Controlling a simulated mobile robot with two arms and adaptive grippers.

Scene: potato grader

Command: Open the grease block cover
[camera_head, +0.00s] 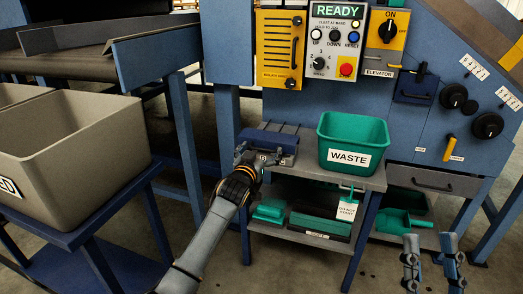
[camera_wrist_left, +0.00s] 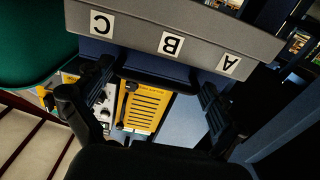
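The grease block (camera_head: 270,155) sits on the left of a small grey shelf table, with its blue cover (camera_head: 268,138) down over it. In the left wrist view its grey face (camera_wrist_left: 140,25) carries the labels A, B and C, seen upside down. A dark bar handle (camera_wrist_left: 155,78) runs below the labels. My left gripper (camera_head: 252,160) is at the front of the block. Its fingers (camera_wrist_left: 155,98) are spread wide on either side of the handle, with nothing gripped; contact cannot be told. My right gripper (camera_head: 431,262) is open and empty at the lower right.
A teal WASTE bin (camera_head: 352,146) stands right beside the block. The control panel (camera_head: 335,45) and yellow vented cover (camera_head: 279,50) are behind. A beige crate (camera_head: 85,150) stands at left. Green items (camera_head: 318,224) lie on the lower shelf, with a hanging tag (camera_head: 347,209).

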